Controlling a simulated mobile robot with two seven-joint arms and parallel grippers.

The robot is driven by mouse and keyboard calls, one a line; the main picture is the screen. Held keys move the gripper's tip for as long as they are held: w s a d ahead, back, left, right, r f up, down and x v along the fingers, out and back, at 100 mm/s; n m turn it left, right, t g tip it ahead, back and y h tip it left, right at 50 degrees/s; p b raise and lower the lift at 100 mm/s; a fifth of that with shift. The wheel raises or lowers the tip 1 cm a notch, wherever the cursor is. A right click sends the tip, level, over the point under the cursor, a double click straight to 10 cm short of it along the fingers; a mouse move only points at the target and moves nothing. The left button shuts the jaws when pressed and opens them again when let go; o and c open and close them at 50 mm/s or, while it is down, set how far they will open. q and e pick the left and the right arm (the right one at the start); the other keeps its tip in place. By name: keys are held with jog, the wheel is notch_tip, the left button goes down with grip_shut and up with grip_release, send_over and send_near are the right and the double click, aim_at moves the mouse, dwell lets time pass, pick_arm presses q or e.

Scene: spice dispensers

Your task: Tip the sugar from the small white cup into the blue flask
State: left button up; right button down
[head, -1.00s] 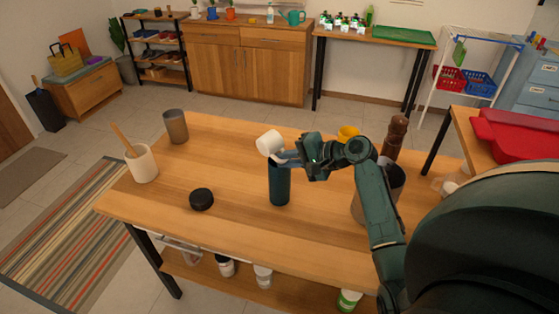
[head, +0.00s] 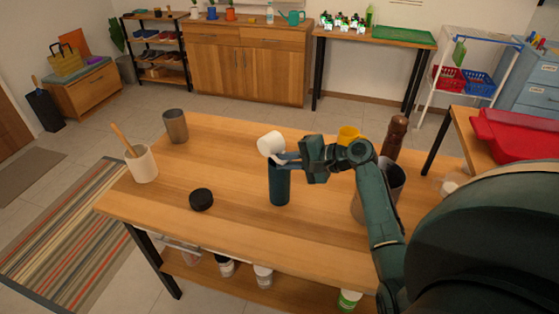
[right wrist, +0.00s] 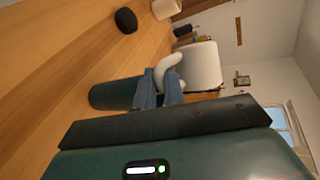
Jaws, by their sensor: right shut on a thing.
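The small white cup (head: 270,145) is tilted above the blue flask (head: 279,186) in the head view. My right gripper (head: 290,159) is shut on the cup's handle from the right. In the right wrist view the white cup (right wrist: 203,66) shows with its handle between the blue fingertips (right wrist: 163,84), and the flask (right wrist: 112,93) lies behind them. The flask stands upright on the wooden table. I cannot see any sugar, the inside of the cup or the flask's opening. My left gripper is not in view.
A black round lid (head: 201,199) lies left of the flask. A white crock with a wooden tool (head: 143,165) and a grey tumbler (head: 175,126) stand at the left. A yellow cup (head: 348,134), a brown mill (head: 395,136) and a grey container (head: 394,182) stand at the right, near my arm.

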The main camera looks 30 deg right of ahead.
jog(key=shift+r+m+y, duration=0.1)
jog(key=shift+m+y, duration=0.2)
dwell(0.4)
jog(key=shift+f+m+t+y, duration=0.3)
jog(key=shift+f+m+y, duration=0.3)
dwell(0.9)
jog(key=shift+d+r+m+t+y, duration=0.15)
jog(key=shift+m+t+y, duration=0.25)
jog(key=shift+m+y, duration=0.55)
dwell(1.7)
